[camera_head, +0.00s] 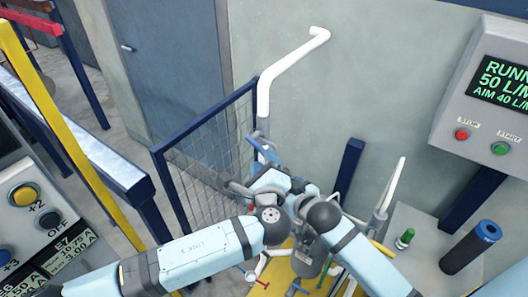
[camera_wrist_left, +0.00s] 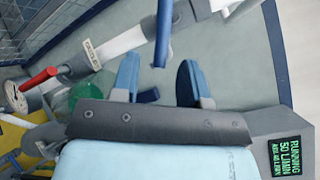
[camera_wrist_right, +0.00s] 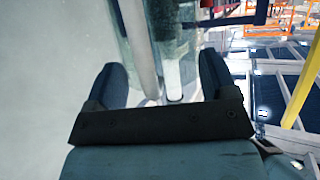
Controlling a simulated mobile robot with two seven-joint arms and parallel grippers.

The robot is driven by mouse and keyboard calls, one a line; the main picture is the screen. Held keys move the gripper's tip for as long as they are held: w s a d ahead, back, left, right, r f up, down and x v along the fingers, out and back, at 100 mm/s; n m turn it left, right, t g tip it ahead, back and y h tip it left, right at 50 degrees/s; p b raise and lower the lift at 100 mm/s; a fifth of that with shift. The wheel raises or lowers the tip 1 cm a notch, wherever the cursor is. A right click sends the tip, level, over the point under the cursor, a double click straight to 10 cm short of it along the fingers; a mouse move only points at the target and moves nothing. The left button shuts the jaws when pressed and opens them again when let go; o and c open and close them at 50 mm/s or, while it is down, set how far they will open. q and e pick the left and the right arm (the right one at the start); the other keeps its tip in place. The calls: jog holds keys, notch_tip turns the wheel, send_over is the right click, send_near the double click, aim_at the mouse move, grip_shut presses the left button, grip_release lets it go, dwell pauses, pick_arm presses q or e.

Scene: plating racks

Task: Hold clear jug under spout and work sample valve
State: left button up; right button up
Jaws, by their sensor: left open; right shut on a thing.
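My left gripper (camera_head: 264,152) is at the pipework near the mesh guard. In the left wrist view it (camera_wrist_left: 160,78) is open, with a blue lever (camera_wrist_left: 163,35) showing between and beyond its fingertips; I cannot tell whether they touch. A red-handled lever (camera_wrist_left: 38,78) is farther left on the pipe. My right gripper (camera_wrist_right: 162,80) is shut on the clear jug (camera_wrist_right: 187,40), whose see-through wall shows between its fingers. In the head view my arms hide the jug and right gripper. A greenish see-through shape (camera_wrist_left: 88,98) shows beside my left gripper, partly hidden. I cannot make out the spout outlet.
A panel (camera_head: 478,107) reads 50 L/M, aim 40 L/M, with a red stop (camera_head: 462,134) and a green start button (camera_head: 501,148). A mesh guard (camera_head: 205,150) stands left of the pipes. A dark blue-topped cylinder (camera_head: 466,252) and green-capped item (camera_head: 405,238) stand right.

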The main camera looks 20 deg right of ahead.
pick_arm(q)
jog(key=shift+x, duration=1.9)
grip_shut()
jog(key=shift+s+d+r+n+g+y, duration=0.15)
jog(key=shift+r+n+g+y, duration=0.35)
jog(key=shift+n+g, duration=0.55)
jog(key=shift+r+n+g, duration=0.55)
jog(key=shift+r+n, duration=0.1)
jog(key=shift+n, duration=0.2)
grip_release()
jog(key=v, duration=1.2)
